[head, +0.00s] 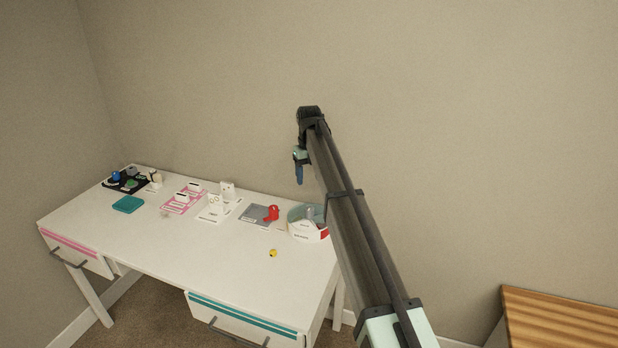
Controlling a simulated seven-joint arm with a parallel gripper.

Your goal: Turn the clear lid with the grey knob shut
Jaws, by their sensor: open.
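A round white container (298,234) with teal and red parts stands at the right end of the white desk. A grey knob (310,212) shows at its top, apparently the knob of the clear lid. The lid itself is too small and see-through to make out, so I cannot tell its angle. My gripper (299,179) is open, with blue at its tip. In the picture it is above the container, apart from it, with nothing seen in it. My arm passes in front of the container's right side.
On the white desk (205,260) are a red piece on a grey plate (257,217), a small yellow ball (273,253), white fixtures (214,207), a pink-and-white panel (181,201), a teal box (128,204) and a black board (120,186). The desk's front middle is clear. A wooden top (560,320) stands right.

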